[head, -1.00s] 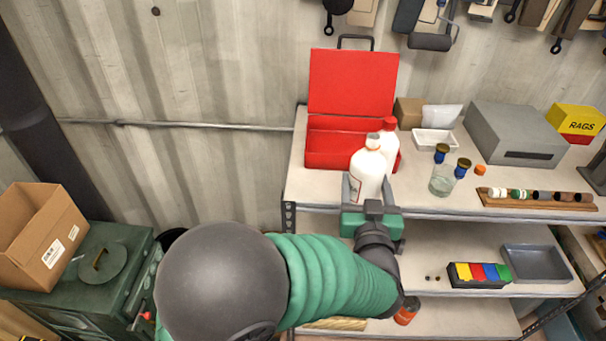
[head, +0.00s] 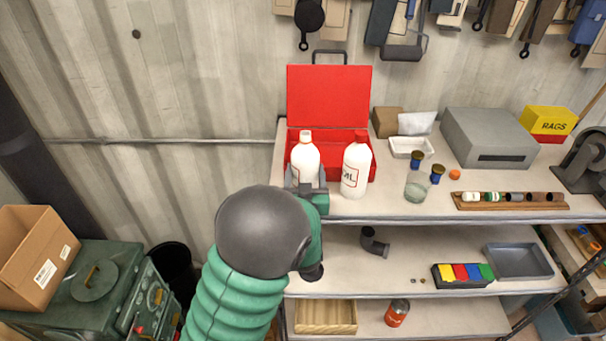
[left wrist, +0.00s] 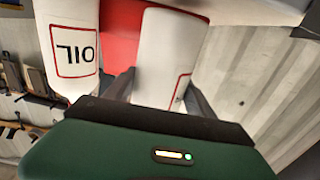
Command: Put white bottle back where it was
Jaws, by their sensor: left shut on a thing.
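My right gripper is not in view.
The red toolbox (head: 328,95) stands open behind the bottles. A glass jar (head: 418,187), white tray (head: 408,147), grey box (head: 490,138) and wooden rack (head: 511,201) occupy the top shelf to the right. Lower shelves hold a black pipe elbow (head: 374,241) and coloured bins (head: 463,275).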

